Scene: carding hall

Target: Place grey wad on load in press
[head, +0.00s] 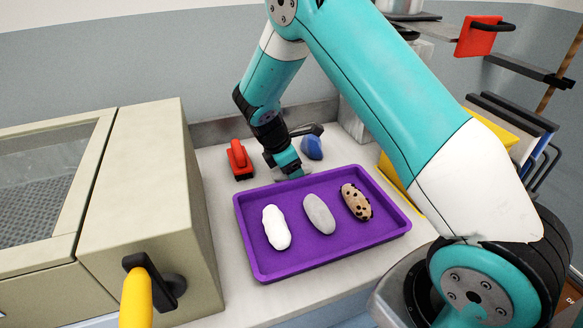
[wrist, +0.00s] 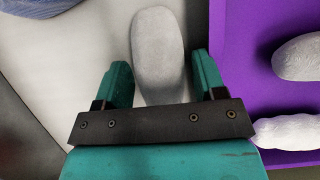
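My gripper (head: 288,172) is low over the pale counter, just behind the purple tray (head: 385,237). In the wrist view its two teal fingers (wrist: 162,78) are apart, one on each side of a smooth pale grey oblong (wrist: 158,45) on the counter. A thin gap seems to show at the right finger. In the head view this oblong is mostly hidden by the gripper. A grey wad (head: 319,214) lies in the middle of the tray, between a white wad (head: 276,228) and a brown-spotted wad (head: 356,202). I cannot tell which thing is the press.
A red-handled tool (head: 239,160) and a blue object (head: 312,147) are on the counter near my gripper. A beige machine (head: 150,190) with a window and yellow handle (head: 137,298) stands at left.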

